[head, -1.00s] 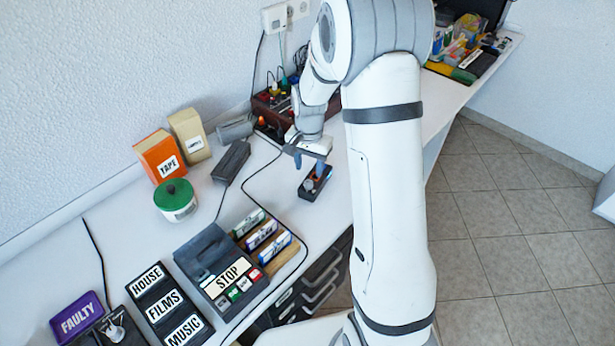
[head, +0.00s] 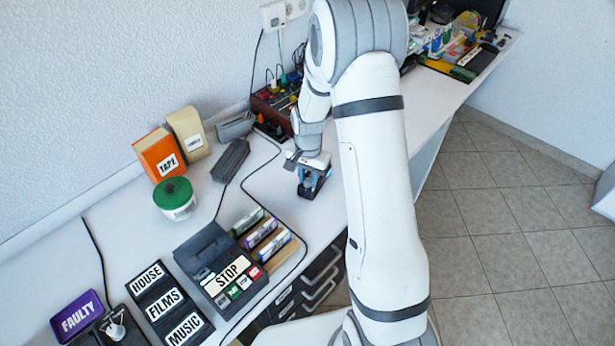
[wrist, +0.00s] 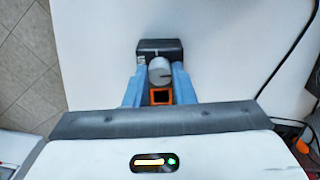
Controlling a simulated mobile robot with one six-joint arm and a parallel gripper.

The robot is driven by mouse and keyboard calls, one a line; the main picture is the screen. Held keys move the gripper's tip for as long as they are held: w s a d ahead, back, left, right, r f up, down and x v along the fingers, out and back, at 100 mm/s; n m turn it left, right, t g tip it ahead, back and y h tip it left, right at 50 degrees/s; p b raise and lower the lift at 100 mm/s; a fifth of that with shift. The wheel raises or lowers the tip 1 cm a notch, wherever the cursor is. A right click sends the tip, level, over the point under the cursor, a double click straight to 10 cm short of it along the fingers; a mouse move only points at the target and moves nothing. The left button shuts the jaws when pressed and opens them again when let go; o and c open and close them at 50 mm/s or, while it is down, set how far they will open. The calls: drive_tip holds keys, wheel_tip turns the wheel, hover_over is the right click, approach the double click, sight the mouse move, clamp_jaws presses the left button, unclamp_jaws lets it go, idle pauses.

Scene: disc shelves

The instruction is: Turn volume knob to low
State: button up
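The volume knob (wrist: 160,71) is a light grey cylinder with a dark pointer line, on a small dark box (wrist: 150,46). In the head view the box (head: 306,193) stands near the front edge of the white counter, partly hidden by my gripper. My gripper (wrist: 160,72) is lowered over the box, its two blue fingers on the left and right of the knob. The fingers are apart, with what looks like a narrow gap to the knob on each side; firm contact does not show. An orange square frame (wrist: 161,95) shows between the fingers.
A black cable (head: 262,170) runs over the counter left of the box. A dark red box with plugs (head: 275,100) stands behind. The cassette player marked STOP (head: 225,275) is at the front left. Bare counter lies around the small box.

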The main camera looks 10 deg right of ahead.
clamp_jaws()
drive_tip(key=n+b, duration=0.1)
drive_tip(key=n, duration=0.2)
drive_tip(key=shift+n+b, duration=0.35)
drive_tip(key=shift+n, duration=0.05)
drive_tip(key=n+b, duration=0.1)
drive_tip(key=n, duration=0.3)
drive_tip(key=shift+n, duration=0.3)
drive_tip(key=n+b, duration=0.1)
drive_tip(key=n, duration=0.4)
drive_tip(key=n+b, duration=0.1)
drive_tip(key=n, duration=0.4)
drive_tip(key=shift+n, duration=0.3)
